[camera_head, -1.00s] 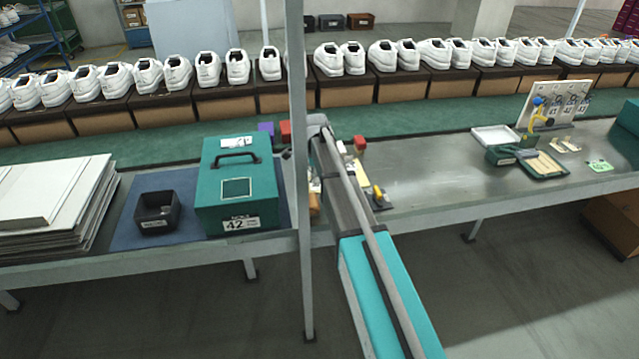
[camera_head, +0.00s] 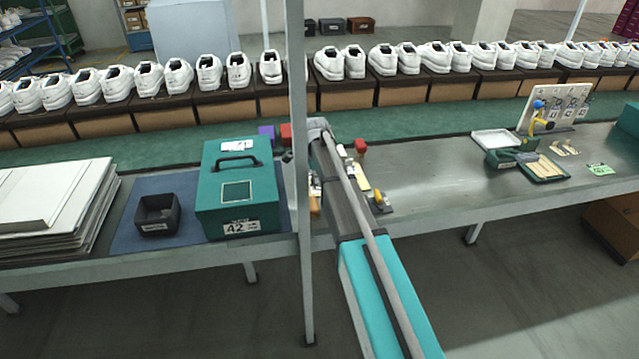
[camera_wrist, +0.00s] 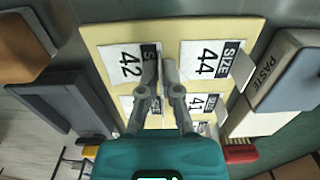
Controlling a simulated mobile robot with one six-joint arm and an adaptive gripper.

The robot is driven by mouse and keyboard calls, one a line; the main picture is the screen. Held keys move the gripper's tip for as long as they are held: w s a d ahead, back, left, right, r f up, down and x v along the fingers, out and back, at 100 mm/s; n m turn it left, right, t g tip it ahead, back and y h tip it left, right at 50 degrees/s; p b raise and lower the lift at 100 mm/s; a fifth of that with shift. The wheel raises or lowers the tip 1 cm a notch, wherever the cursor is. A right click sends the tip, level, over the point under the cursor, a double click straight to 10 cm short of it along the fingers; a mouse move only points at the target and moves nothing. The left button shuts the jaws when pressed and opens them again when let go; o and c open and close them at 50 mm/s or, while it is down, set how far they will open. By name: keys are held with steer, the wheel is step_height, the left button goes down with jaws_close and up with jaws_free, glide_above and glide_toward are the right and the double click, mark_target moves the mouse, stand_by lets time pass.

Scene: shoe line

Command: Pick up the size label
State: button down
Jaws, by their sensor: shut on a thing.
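In the wrist view a cream board (camera_wrist: 255,28) carries several white size labels with black SIZE bands. The size 42 label (camera_wrist: 122,62) is at upper left, the size 44 label (camera_wrist: 203,58) at upper right and the size 41 label (camera_wrist: 196,103) below that. My gripper (camera_wrist: 160,68) is over the board between 42 and 44. Its fingers are close together at the right edge of the 42 label, shut on it. The fingers cover part of that label's SIZE band. In the head view my arm hides the gripper and most of the board.
A block marked PASTE (camera_wrist: 275,75) stands right of the board, a dark grey box (camera_wrist: 62,102) and a brown block (camera_wrist: 22,45) left. A green box marked 42 (camera_head: 238,190) and a black bin (camera_head: 157,214) stand on a blue mat. Bare bench (camera_head: 430,180) lies right of my arm.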

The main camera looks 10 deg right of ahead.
steer(key=shift+r, duration=0.2)
step_height(320, 180, up, 10)
steer(key=p, duration=1)
steer(key=shift+f, duration=0.2)
stand_by(0.6)
